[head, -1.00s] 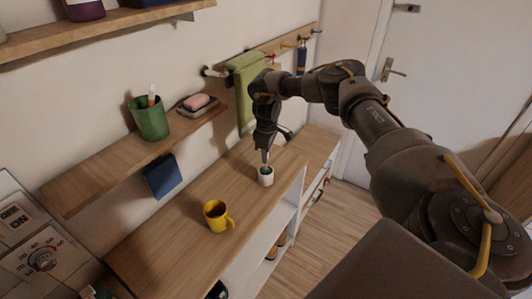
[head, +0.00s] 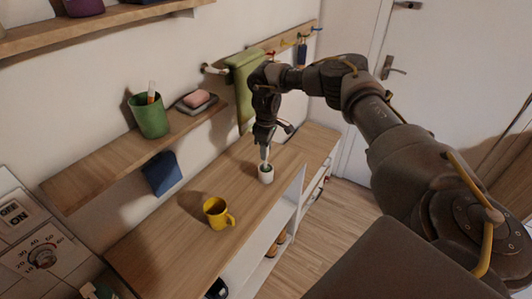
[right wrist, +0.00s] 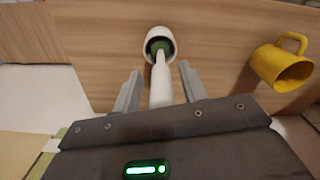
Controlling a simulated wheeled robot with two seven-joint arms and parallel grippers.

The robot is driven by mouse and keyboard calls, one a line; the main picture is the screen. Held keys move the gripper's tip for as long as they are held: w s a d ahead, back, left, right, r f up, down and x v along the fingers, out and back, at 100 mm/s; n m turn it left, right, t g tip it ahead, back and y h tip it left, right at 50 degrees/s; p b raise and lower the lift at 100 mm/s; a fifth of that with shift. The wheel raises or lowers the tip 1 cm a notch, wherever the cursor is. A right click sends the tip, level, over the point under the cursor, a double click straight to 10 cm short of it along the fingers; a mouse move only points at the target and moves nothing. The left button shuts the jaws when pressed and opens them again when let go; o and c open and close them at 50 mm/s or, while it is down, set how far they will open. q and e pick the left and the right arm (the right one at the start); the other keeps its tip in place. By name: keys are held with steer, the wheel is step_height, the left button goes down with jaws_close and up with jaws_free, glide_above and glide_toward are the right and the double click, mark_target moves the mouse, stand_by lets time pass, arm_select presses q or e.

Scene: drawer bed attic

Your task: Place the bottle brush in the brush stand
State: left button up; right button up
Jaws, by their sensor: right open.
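The white brush stand (head: 266,174) is a small cup on the wooden counter. It also shows in the right wrist view (right wrist: 149,42). The bottle brush (head: 264,152) has a white handle and a green head. In the right wrist view the brush (right wrist: 160,80) has its head inside the stand's opening and its handle rising toward my gripper. My right gripper (head: 266,137) is above the stand, and its fingers (right wrist: 158,88) are apart on either side of the handle, with gaps visible. My left gripper is not in view.
A yellow mug (head: 216,214) stands on the counter (head: 165,240) left of the stand. A shelf (head: 100,170) above holds a green cup (head: 149,118) and a soap dish (head: 196,102). A green towel (head: 243,80) hangs behind my right arm.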

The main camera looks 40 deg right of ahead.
step_height(320, 180, up, 11)
steer(key=shift+s+f, duration=0.1)
steer(key=shift+f, duration=0.05)
stand_by(0.6)
